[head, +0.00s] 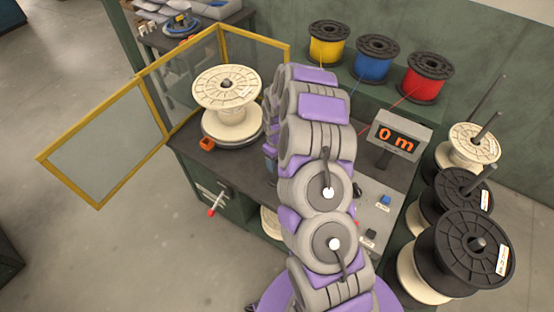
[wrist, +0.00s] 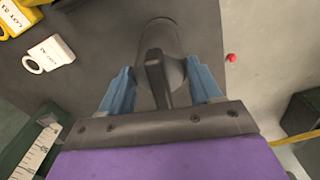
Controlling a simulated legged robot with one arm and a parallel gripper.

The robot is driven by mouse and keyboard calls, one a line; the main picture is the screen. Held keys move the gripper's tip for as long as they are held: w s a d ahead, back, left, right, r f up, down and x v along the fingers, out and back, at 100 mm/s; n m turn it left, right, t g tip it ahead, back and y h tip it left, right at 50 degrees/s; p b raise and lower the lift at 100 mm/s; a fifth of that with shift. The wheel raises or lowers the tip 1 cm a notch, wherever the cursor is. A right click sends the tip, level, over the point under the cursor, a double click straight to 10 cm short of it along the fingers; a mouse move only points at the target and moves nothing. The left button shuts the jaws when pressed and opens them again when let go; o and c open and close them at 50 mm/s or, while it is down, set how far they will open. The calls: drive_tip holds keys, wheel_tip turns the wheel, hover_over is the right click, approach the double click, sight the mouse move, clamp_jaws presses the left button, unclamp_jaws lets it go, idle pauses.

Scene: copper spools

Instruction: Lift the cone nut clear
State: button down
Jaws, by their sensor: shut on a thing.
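My gripper (wrist: 158,78) has its two blue fingers on either side of a dark grey cone nut (wrist: 163,38) in the wrist view. The nut has a rounded, tapering body and a bar-like wing towards the camera. My gripper is shut on it. Dark bench top (wrist: 105,30) shows around the nut. How far the nut is above the bench cannot be told. In the head view my own arm hides the nut and most of my gripper.
A cream spool (head: 227,120) stands on the bench at the left, beside an open yellow-framed guard (head: 100,205). Yellow, blue and red spools (head: 374,58) stand behind. A display (head: 400,137) reading 0 m and black spools (head: 465,252) are at the right.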

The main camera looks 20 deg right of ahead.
drive_tip(key=shift+a, duration=0.25)
drive_tip(key=shift+r, duration=0.15)
drive_tip(key=shift+d+r+p, duration=0.15)
drive_tip(key=shift+r+p, duration=0.15)
drive_tip(key=shift+r, duration=0.45)
drive_tip(key=shift+r+p, duration=0.75)
drive_tip(key=shift+r, duration=1.65)
